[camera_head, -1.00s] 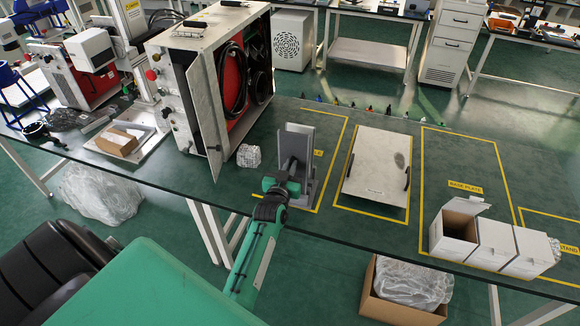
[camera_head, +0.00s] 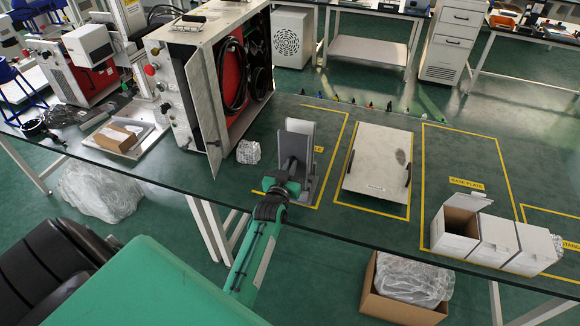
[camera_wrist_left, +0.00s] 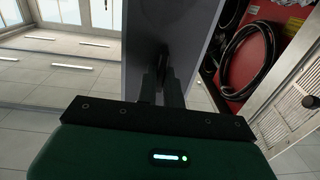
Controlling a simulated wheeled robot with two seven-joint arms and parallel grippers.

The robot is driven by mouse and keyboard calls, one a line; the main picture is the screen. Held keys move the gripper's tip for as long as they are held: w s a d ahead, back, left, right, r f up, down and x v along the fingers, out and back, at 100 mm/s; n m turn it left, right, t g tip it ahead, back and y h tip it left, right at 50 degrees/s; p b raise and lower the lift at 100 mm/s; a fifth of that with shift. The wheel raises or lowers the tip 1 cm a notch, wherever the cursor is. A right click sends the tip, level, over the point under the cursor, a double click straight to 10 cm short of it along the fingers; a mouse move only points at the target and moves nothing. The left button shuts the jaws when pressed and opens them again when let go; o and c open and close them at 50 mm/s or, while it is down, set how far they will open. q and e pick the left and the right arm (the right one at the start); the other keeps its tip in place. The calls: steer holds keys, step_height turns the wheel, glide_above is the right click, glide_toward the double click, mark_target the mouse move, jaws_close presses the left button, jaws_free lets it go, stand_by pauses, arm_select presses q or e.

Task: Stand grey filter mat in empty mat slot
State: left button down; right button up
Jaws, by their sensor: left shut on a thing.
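The grey filter mat (camera_head: 296,144) is an upright flat grey panel above the bench in the head view. It also fills the top middle of the left wrist view (camera_wrist_left: 133,45). My left gripper (camera_head: 291,168) is shut on the mat's near side; its two dark fingers (camera_wrist_left: 162,85) meet the panel in the wrist view. Close behind and right of the mat is an upright grey stand (camera_head: 311,183) with a base on the bench. The mat hides much of it, so I cannot tell whether the mat's lower edge is inside a slot. My right gripper is out of view.
An open white cabinet (camera_head: 205,90) with black hoses stands to the left, its door near the mat. A small white mesh block (camera_head: 248,152) lies between them. A pale plate (camera_head: 376,160) lies to the right, and white boxes (camera_head: 495,242) stand farther right.

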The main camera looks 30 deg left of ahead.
arm_select(q)
steer(key=shift+f+b, duration=0.35)
steer(key=shift+f, duration=0.25)
steer(key=c, duration=1.5)
jaws_free()
steer(key=shift+o, duration=0.2)
steer(key=p+v, duration=0.3)
steer(key=v, duration=0.5)
steer(key=shift+p, duration=0.35)
